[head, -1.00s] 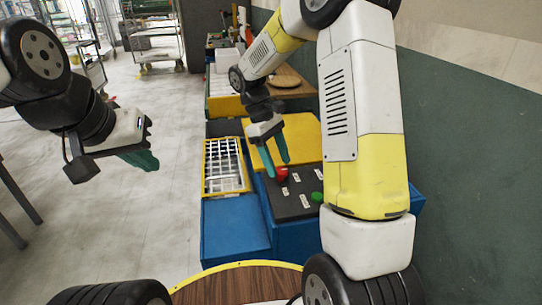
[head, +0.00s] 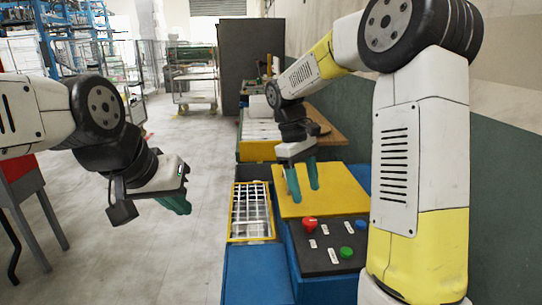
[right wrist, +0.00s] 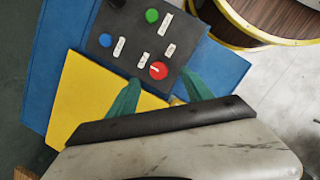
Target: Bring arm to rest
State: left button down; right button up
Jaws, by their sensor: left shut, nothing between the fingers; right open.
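My right gripper (head: 302,183) is open and empty, with two green fingers spread above the yellow panel of the press, just behind the dark control panel (head: 340,258). The control panel carries a red button (head: 309,224), a green button (head: 346,252) and a blue button (head: 360,225). In the right wrist view the fingertips (right wrist: 158,95) show on either side of the panel's near edge, with the red button (right wrist: 158,70) between them. My left gripper (head: 178,204) is shut and empty, held in the air over the floor at the left.
The blue press body (head: 257,275) has a yellow-framed grid (head: 250,211) and a yellow panel (head: 340,190). A green wall is close on the right. Wheeled racks (head: 194,80) stand at the back. The floor between is clear. A red table (head: 20,180) is at far left.

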jog(key=s+d+r+m+t+y, duration=0.1)
jog(key=s+r+m+t+y, duration=0.1)
jog(key=s, duration=0.6)
jog(key=s+d+r+m+t+y, duration=0.1)
jog(key=s+r+m+t+y, duration=0.1)
jog(key=s+r+m+t, duration=0.3)
jog(key=s+m+t, duration=0.1)
jog(key=s, duration=0.3)
jog(key=shift+s+r+y, duration=0.25)
jog(key=shift+s+y, duration=0.05)
